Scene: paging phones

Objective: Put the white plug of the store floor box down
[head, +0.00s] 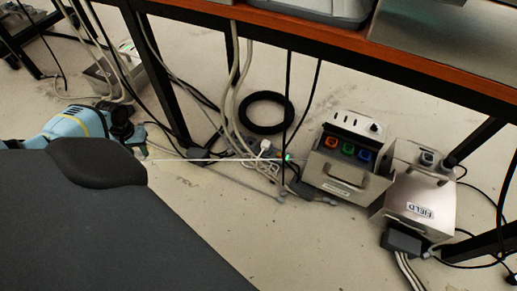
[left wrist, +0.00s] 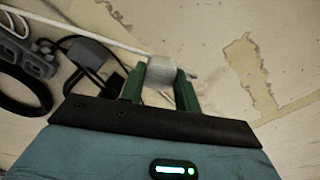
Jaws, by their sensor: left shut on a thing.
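My left gripper (left wrist: 161,88) is shut on the white plug (left wrist: 160,70) in the left wrist view, with a green finger on each side of it. A white cable (left wrist: 100,40) runs to the plug from the upper left. In the head view the left gripper (head: 128,128) is low over the floor at the left. The plug is not visible there, and a dark grey part of mine covers the area just below the gripper. A metal floor box (head: 105,75) stands behind the gripper; its label is unreadable. My right gripper is not in view.
A power strip (head: 264,156) with a white plug in it lies mid-floor among cables, near a coiled black cable (head: 267,112). A box with coloured sockets (head: 345,160) and a box labelled FIELD (head: 418,208) stand at the right. Table legs rise between. Open floor lies in front.

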